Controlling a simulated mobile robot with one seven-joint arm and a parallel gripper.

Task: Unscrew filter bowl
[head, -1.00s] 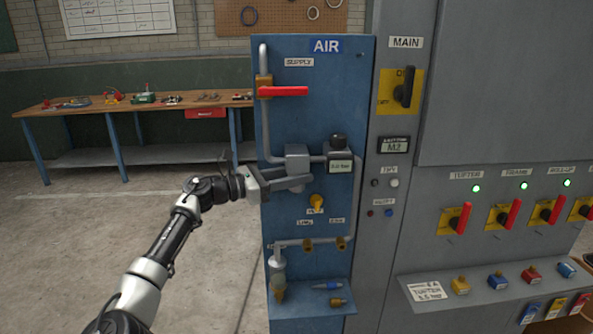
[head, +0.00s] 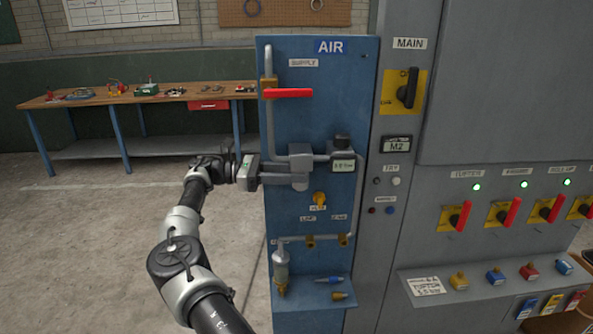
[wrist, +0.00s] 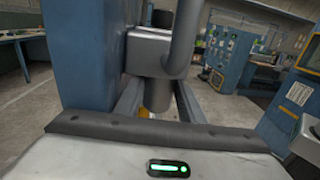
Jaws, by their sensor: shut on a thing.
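The filter body is a grey block (head: 300,156) in the pipework of the blue AIR panel (head: 342,110). The filter bowl (head: 300,183) is a short grey cylinder right under the block. In the wrist view the bowl (wrist: 157,95) stands upright between my two fingers, with the block (wrist: 150,52) above it. My gripper (head: 292,180) reaches in from the left and is shut on the bowl. The bowl looks to be still up against the block.
A gauge with a small display (head: 343,166) sits right of the filter. A red supply lever (head: 288,93) is above. Open floor lies left.

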